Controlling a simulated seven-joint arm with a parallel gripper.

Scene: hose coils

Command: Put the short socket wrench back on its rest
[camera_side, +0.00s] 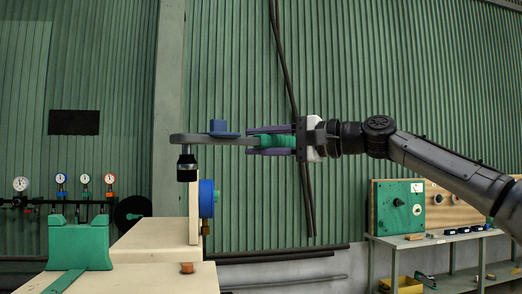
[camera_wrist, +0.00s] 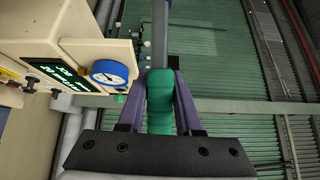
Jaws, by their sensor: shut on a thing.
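The socket wrench (camera_side: 205,139) is held level in the air, with its grey shaft pointing left, a blue part on top and a black socket hanging down at its far end. My gripper (camera_side: 250,141) is shut on its green handle (camera_side: 277,141). The wrist view shows the green handle (camera_wrist: 160,105) between my two purple fingers, with the grey shaft (camera_wrist: 160,30) running out of the top edge; the socket is not visible there. A green notched block (camera_side: 80,246), which looks like the rest, stands lower left, well apart from the wrench.
A cream machine body (camera_side: 160,240) with an upright plate and blue dial gauge (camera_side: 207,198) stands below the wrench. The wrist view shows the gauge (camera_wrist: 109,72) to the left. Gauges on a rail (camera_side: 60,198) are at far left; a bench (camera_side: 445,238) is at right.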

